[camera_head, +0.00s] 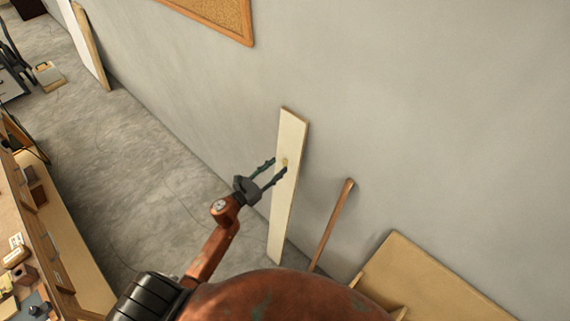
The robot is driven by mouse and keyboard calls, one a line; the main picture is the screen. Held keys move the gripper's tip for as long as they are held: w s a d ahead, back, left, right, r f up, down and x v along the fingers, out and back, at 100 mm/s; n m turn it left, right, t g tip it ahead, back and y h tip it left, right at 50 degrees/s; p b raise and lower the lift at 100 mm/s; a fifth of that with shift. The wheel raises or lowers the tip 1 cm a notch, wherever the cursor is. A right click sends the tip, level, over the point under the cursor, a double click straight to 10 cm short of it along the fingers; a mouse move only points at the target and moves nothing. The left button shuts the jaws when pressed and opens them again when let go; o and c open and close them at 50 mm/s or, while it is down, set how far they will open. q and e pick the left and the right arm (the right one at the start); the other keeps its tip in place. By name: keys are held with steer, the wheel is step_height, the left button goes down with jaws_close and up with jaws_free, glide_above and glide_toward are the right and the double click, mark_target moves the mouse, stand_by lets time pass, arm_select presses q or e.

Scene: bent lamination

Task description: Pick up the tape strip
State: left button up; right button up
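A small yellowish patch (285,162), which may be the tape strip, shows on the face of a long pale board (290,130). The board leans upright against the grey wall. My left gripper (279,166) is in front of the board, its two dark fingers spread apart and nothing visible between them. Its fingertips are close to the yellowish patch; I cannot tell whether they touch it or the board. My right gripper is not in view.
A wooden stick (332,224) leans on the wall right of the board. A wooden panel (430,285) stands at the lower right. A workbench (75,270) with small items is at the left. Concrete floor (140,165) lies open between bench and wall.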

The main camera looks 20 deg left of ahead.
arm_select(q)
steer(key=x, duration=0.3)
steer(key=shift+f, duration=0.1)
steer(key=c, duration=0.4)
steer(key=shift+w, duration=0.1)
steer(key=c, duration=0.4)
